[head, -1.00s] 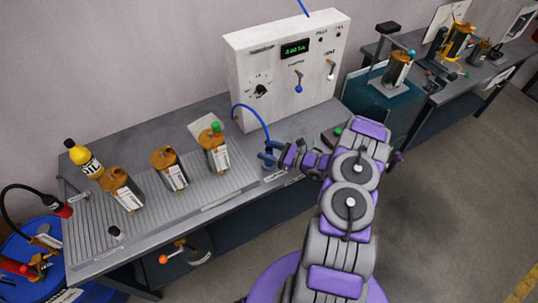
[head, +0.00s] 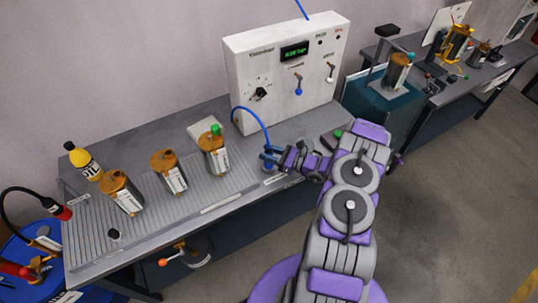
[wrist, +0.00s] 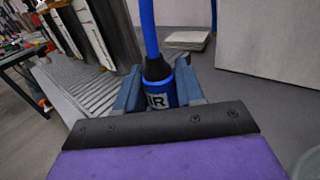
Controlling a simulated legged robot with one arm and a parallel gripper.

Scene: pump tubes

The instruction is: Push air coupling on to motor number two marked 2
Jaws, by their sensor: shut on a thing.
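My gripper (head: 268,158) is shut on the blue air coupling (wrist: 160,92), at the end of a blue hose (head: 258,120) from the white control panel. In the wrist view the coupling is upright between the jaws, with part of a label showing. Three orange-topped motors stand on the ribbed tray left of the gripper: a left one (head: 121,190), a middle one (head: 169,170) and a right one (head: 213,152) with a green cap. Their labels are too small to read, so I cannot tell which is marked 2. The coupling is apart from all of them.
The white control panel (head: 290,75) stands behind the gripper. A yellow oil bottle (head: 84,160) stands at the tray's back left, and a small dark-topped item (head: 114,234) at its front. A white pad (head: 203,130) lies behind the right motor.

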